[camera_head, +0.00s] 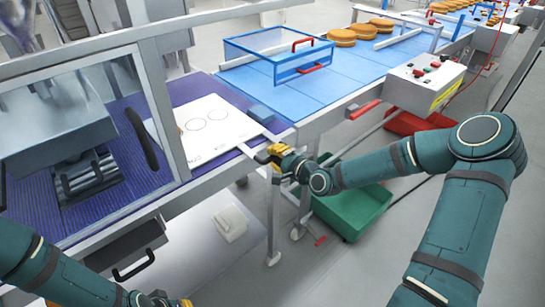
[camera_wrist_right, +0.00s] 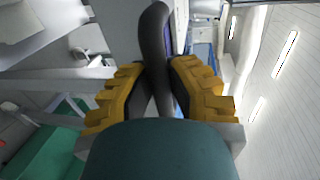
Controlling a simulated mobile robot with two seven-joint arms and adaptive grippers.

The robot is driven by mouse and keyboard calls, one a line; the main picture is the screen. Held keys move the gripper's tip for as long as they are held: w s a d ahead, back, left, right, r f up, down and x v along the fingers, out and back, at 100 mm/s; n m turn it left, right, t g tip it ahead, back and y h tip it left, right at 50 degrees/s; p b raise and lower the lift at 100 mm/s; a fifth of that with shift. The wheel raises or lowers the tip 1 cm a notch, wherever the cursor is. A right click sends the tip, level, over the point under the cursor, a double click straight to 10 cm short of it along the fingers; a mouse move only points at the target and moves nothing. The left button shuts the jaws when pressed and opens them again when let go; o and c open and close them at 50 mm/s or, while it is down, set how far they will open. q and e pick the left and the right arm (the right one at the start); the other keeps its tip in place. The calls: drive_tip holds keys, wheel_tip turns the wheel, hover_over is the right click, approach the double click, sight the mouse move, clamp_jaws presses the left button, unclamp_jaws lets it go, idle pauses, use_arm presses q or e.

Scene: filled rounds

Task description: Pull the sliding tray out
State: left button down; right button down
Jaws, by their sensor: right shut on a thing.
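A flat white tray (camera_head: 222,133) with ring outlines lies on the purple ribbed belt beside the clear guard. A pale strip runs from its right side toward the front edge. My right gripper (camera_head: 275,153) is at the front end of that strip. In the right wrist view, its yellow fingers (camera_wrist_right: 160,85) are shut on a dark curved handle (camera_wrist_right: 154,40). The fingers hide where the handle joins the tray. My left gripper (camera_head: 165,301) shows only in part at the bottom edge, and its fingertips are cut off.
A drawer with a black handle (camera_head: 133,266) is under the machine. The guard has a dark handle (camera_head: 142,138). A green bin (camera_head: 352,212) stands on the floor below my right forearm. A blue conveyor (camera_head: 330,85) carries filled rounds (camera_head: 342,37) at the back. A control box (camera_head: 425,85) is at right.

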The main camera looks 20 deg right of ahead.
drive_tip(key=shift+w+d, duration=0.1)
drive_tip(key=shift+d, duration=0.15)
drive_tip(key=c, duration=0.9)
unclamp_jaws()
drive_tip(key=shift+d, duration=0.1)
drive_tip(key=v, duration=1.2)
